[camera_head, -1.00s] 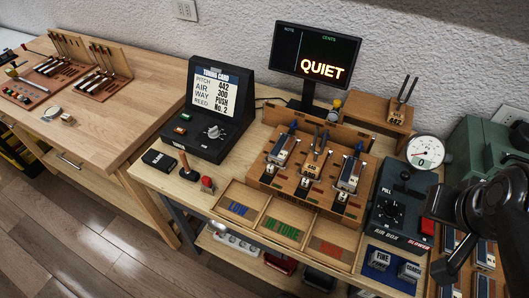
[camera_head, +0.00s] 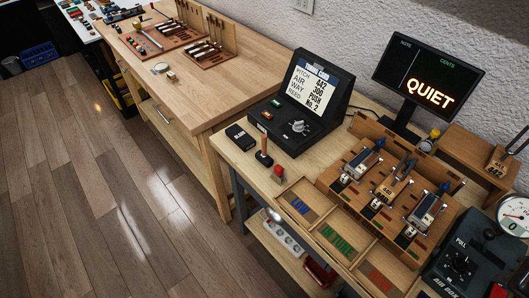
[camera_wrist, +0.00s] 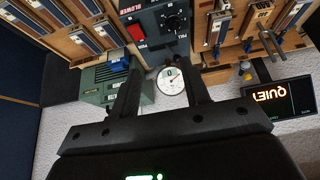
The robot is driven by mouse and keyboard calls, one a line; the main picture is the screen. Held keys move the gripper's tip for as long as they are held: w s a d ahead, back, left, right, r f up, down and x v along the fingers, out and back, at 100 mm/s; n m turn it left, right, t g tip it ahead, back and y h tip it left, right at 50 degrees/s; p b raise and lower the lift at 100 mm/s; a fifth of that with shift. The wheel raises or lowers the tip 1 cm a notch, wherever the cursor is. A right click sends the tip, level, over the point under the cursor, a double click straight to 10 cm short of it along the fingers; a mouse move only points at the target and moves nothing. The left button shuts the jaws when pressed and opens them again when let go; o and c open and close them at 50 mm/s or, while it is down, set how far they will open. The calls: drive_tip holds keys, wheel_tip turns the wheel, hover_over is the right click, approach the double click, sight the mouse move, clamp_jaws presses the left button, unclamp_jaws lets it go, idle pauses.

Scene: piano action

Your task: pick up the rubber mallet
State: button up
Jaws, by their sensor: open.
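An upright thing with a wooden handle and a black base, probably the rubber mallet (camera_head: 264,146), stands on the nearer bench in the head view, left of the tuning card box. Its black end rests on the bench and its handle points up. I cannot be sure that it is the mallet. My gripper (camera_wrist: 160,62) shows in the wrist view with its two dark fingers apart and nothing between them. It faces the gauge and blower end of the bench, away from the mallet. The gripper does not show in the head view now.
The tuning card box (camera_head: 303,108) stands close right of the mallet, a black case (camera_head: 241,135) to its left and a red-topped piece (camera_head: 279,172) in front. The QUIET screen (camera_head: 428,75) and the wooden reed stand (camera_head: 335,178) are farther right. Open floor (camera_head: 95,190) lies left.

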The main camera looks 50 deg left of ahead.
drive_tip(key=w+a+r+g+y, duration=0.1)
drive_tip(key=w+a+r+g, duration=0.15)
drive_tip(key=w+a, duration=0.75)
drive_tip(key=w+a+g, duration=0.1)
drive_tip(key=w+a, duration=0.2)
drive_tip(key=a, duration=1.6)
drive_tip(key=m+g+h, duration=0.1)
drive_tip(key=g, duration=0.1)
hover_over(264, 146)
drive_tip(key=w, duration=0.1)
wheel_tip(264, 146, down, 17)
drive_tip(key=f, duration=0.6)
drive_tip(key=shift+s+a, duration=0.2)
drive_tip(key=shift+a, duration=0.1)
clamp_jaws()
